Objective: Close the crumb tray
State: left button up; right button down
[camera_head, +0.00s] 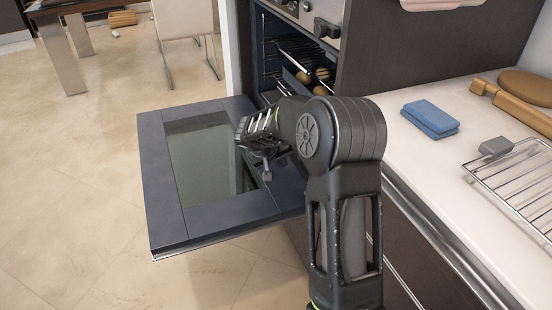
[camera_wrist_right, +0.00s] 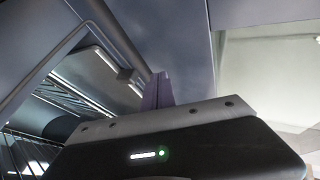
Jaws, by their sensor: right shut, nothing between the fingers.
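The oven door (camera_head: 155,180) is folded down flat, its glass panel facing up. The oven cavity (camera_head: 272,40) stands open behind it, with racks and round brown items (camera_head: 321,73) inside. I cannot clearly make out the crumb tray; my right arm covers the lower part of the oven opening. My right gripper (camera_head: 250,133) is above the door's inner face, near the opening, shut and empty. In the right wrist view its closed fingers (camera_wrist_right: 157,91) are in front of a blue-grey panel (camera_wrist_right: 172,42); contact cannot be told. My left gripper is not in view.
The counter (camera_head: 415,150) on the right holds a blue cloth (camera_head: 431,119), a wire rack (camera_head: 515,185), a rolling pin (camera_head: 510,106) and a round board (camera_head: 527,86). A white chair (camera_head: 184,20) and a table (camera_head: 65,10) stand at the back left. The floor left of the door is clear.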

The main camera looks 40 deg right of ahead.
jog(key=d, duration=0.1)
jog(key=s+d, duration=0.1)
jog(key=shift+d+r, duration=0.15)
jog(key=shift+d, duration=0.15)
jog(key=shift+s+d, duration=0.2)
jog(key=shift+d, duration=0.3)
jog(key=d, duration=0.1)
jog(key=s+d, duration=0.1)
jog(key=d, duration=0.2)
jog(key=shift+s+d+r, duration=0.1)
jog(key=shift+s+d, duration=0.1)
jog(key=shift+s, duration=0.1)
